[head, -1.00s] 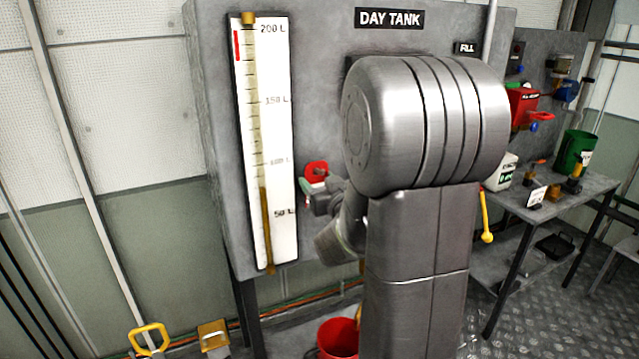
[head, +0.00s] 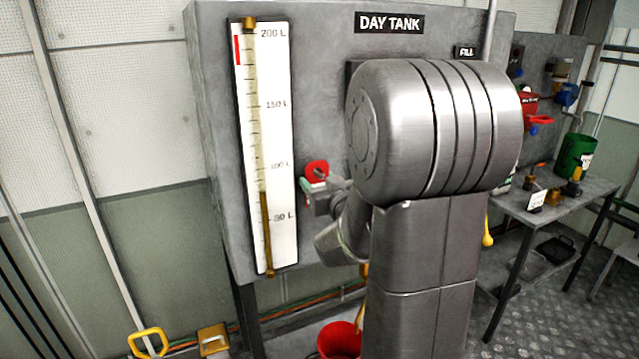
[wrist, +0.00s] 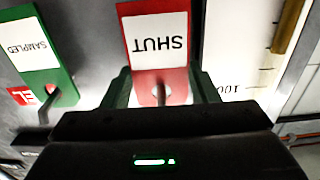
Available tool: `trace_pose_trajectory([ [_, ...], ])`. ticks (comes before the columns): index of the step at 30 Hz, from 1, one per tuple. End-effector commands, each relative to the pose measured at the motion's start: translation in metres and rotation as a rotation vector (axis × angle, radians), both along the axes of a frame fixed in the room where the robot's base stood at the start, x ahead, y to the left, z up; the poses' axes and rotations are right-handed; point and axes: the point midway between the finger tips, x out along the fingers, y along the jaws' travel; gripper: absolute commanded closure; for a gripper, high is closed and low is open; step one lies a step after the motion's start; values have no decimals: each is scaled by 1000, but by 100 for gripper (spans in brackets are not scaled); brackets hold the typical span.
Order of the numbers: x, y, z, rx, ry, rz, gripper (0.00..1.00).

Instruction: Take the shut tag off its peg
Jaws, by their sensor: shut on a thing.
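The shut tag (wrist: 158,50) is red with a white label reading SHUT, upside down in the wrist view. My gripper (wrist: 161,80) is shut on the tag's red end, with one green finger at each side. A peg (wrist: 160,94) shows at the tag's hole, between the fingers; I cannot tell how far along the peg the tag sits. In the head view the red tag (head: 316,168) shows against the day tank's front, left of my arm, with my gripper (head: 309,188) just below it.
A green SAMPLED tag (wrist: 40,55) hangs to the left in the wrist view. The level gauge (head: 266,140) stands close to the left of my gripper in the head view. A red bucket (head: 339,340) is on the floor below. A bench (head: 520,205) stands at the right.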

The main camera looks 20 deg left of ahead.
Motion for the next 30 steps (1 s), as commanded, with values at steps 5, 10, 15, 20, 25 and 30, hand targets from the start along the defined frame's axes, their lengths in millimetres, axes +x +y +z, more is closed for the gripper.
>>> trace_pose_trajectory([
  [5, -3, -4, 1, 1, -1, 0, 68],
  [10, -7, -8, 2, 1, -2, 0, 68],
  [15, -10, -12, 2, 2, -1, 0, 68],
  [20, -13, -15, 3, 2, -2, 0, 68],
  [25, -16, -19, 4, 2, -2, 0, 68],
  [30, -17, -20, 4, 3, -3, 0, 68],
])
